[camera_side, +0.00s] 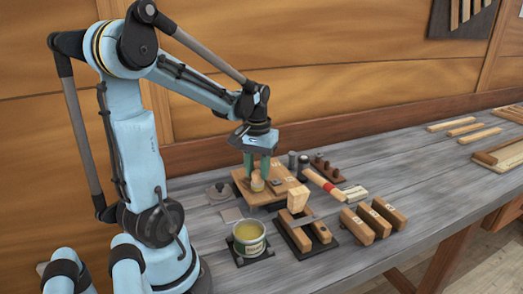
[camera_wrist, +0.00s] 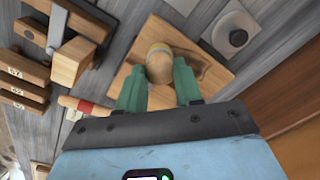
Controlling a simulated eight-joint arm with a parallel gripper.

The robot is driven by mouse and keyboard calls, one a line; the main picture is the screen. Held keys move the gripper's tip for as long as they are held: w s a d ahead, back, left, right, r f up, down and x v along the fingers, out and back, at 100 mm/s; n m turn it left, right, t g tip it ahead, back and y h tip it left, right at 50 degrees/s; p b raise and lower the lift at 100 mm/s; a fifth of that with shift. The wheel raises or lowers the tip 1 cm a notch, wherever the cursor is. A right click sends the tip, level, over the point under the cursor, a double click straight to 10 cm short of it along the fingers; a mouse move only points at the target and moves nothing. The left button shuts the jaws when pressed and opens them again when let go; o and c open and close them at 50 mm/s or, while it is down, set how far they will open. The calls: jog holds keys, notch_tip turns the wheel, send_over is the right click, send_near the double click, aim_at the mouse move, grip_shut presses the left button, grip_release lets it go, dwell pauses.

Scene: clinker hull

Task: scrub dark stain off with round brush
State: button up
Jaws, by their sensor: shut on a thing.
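My gripper (camera_side: 257,168) points down over a wooden board (camera_side: 288,186) on the grey bench. Its green fingers are shut on a round brush (camera_side: 257,184) with a pale wooden body; the brush also shows between the fingertips in the wrist view (camera_wrist: 159,66). The brush is upright at or just above the board; I cannot tell whether it touches. In the wrist view, a darker brown patch, likely the stain (camera_wrist: 193,64), shows on the board (camera_wrist: 150,34) beside and partly behind the brush and the right finger.
An open tin with yellowish contents (camera_side: 249,238) stands in front of the board.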

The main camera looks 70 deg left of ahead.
jog(key=shift+f, duration=0.85)
jog(key=shift+a, duration=0.15)
jog(key=shift+c, duration=0.4)
jog(key=shift+a+f, duration=0.1)
jog(key=shift+a, duration=5.15)
jog(key=shift+d, duration=5.35)
jog(key=shift+a, duration=5.3)
jog(key=shift+r, duration=4.1)
